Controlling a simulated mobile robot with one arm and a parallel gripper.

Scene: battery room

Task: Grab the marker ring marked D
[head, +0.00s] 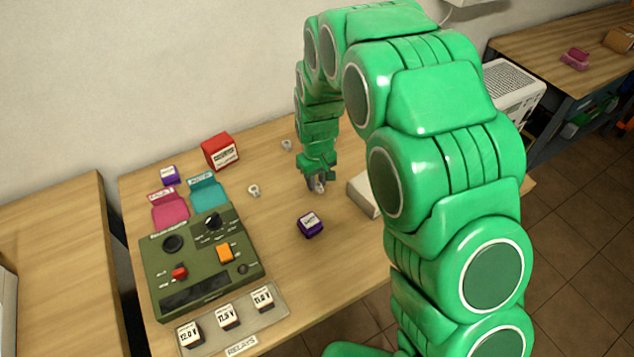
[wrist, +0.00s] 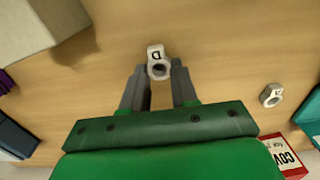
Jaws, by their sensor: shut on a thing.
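The marker ring marked D (wrist: 158,66) is a small pale grey ring with a tab bearing a black D. It sits between my fingertips in the wrist view, its tab pointing away from my gripper (wrist: 159,75). My gripper is shut on it. In the head view my gripper (head: 318,182) is low over the middle of the table, and the ring is mostly hidden by the fingers. Whether the ring touches the table I cannot tell. Two other pale rings stand apart, one nearer (head: 254,190) and one farther back (head: 286,145). One other ring (wrist: 271,95) shows in the wrist view.
A beige box (head: 364,195) is close right of my gripper. A purple cube (head: 310,225) lies in front. A red box (head: 220,151), pink (head: 171,211) and teal (head: 208,195) holders and a green control panel (head: 203,268) are to the left. Bare wood surrounds the ring.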

